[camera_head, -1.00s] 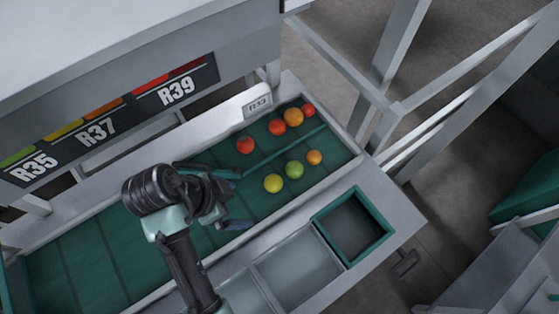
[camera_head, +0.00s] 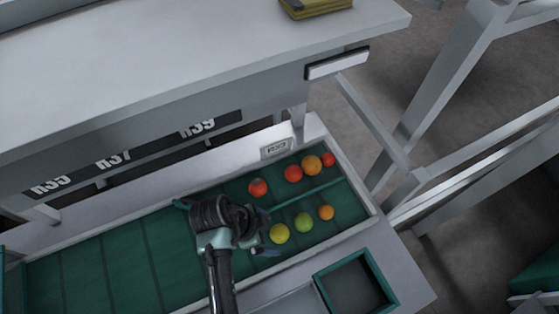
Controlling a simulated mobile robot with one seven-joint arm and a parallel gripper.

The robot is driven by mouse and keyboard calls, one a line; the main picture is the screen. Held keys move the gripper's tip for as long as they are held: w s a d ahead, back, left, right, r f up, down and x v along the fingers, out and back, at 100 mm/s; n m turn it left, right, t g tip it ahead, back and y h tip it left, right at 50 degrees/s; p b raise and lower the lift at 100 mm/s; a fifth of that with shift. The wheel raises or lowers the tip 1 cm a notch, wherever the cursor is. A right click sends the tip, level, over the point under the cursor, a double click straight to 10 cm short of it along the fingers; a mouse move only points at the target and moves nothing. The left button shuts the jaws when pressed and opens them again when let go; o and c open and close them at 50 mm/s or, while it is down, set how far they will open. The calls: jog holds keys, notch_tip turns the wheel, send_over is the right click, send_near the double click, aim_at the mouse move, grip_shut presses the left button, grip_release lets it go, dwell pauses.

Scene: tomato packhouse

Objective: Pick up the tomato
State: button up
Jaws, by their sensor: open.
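Several tomatoes lie on the green belt of the sorting bench. Along the far side are a red tomato (camera_head: 258,187), a second red one (camera_head: 293,173), a large orange one (camera_head: 312,165) and another red one (camera_head: 329,159). Nearer are a yellow tomato (camera_head: 279,233), a green one (camera_head: 304,222) and a small orange one (camera_head: 326,212). My gripper (camera_head: 266,231) is open and empty, just left of the yellow tomato and below the leftmost red one. My arm's wrist hides part of the jaws and belt. I cannot tell its height above the belt.
A green divider (camera_head: 308,191) runs between the two tomato rows. A green-rimmed bin (camera_head: 318,277) is set in the near ledge. A grey shelf (camera_head: 180,75) with grade labels overhangs the belt's far side. The left part of the belt (camera_head: 110,262) is clear.

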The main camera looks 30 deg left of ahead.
aim_at(275, 233)
jog(key=shift+w+p+x, duration=0.15)
jog(key=shift+p+x, duration=0.1)
jog(key=shift+x, duration=0.95)
jog(key=shift+w+p+x, duration=0.15)
jog(key=shift+p+x, duration=0.1)
jog(key=shift+x, duration=0.95)
jog(key=shift+a, duration=0.2)
jog(key=shift+r, duration=0.1)
jog(key=c, duration=1)
